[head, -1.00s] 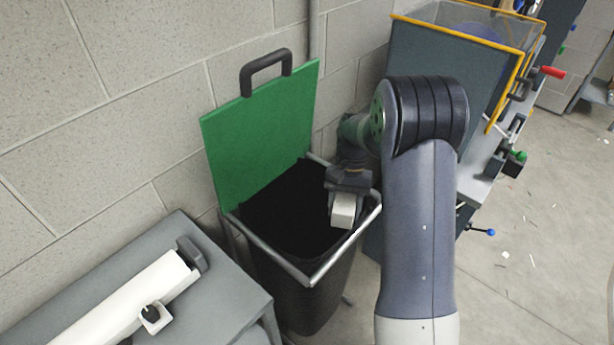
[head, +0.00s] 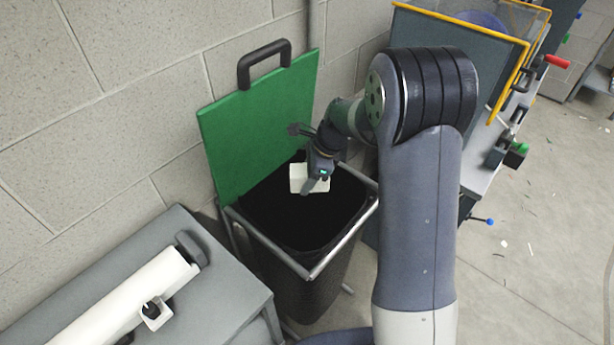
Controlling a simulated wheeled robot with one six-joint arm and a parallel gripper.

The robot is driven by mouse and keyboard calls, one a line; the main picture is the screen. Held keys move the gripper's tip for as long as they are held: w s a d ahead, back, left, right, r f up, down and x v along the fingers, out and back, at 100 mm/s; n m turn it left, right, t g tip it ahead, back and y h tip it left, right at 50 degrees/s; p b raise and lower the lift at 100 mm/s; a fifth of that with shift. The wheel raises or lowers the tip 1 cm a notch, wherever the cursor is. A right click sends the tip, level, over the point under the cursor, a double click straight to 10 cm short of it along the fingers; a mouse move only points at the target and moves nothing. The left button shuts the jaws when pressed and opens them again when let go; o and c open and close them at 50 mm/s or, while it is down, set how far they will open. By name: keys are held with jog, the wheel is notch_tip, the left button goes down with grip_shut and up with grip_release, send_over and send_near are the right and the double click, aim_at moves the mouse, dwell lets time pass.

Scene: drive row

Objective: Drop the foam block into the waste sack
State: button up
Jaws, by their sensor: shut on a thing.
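The foam block (head: 298,178) is a small off-white block in the head view. My gripper (head: 310,184) is shut on it and holds it over the mouth of the waste sack. The waste sack (head: 290,222) is black and open, hung in a metal frame (head: 265,238). Its green lid (head: 262,120) with a black handle stands raised against the wall. The block shows against the sack's dark opening, near the lid side. I cannot tell its exact height over the rim. Part of the block is hidden by a gripper finger.
A grey bench (head: 195,300) with a long white part (head: 120,305) stands at the lower left. A machine with a yellow-edged guard (head: 470,30) stands behind my arm at the right. The block wall is close behind the lid. The floor at the right is mostly open, with scraps.

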notch_tip(320, 180, down, 6)
jog(key=b, duration=0.4)
jog(key=shift+r+b, duration=0.1)
jog(key=shift+b, duration=0.25)
jog(key=o, duration=1)
jog(key=v, duration=1)
jog(key=shift+d+r+p, duration=0.15)
jog(key=shift+r+p, duration=0.15)
jog(key=shift+r, duration=0.1)
jog(key=shift+f, duration=0.1)
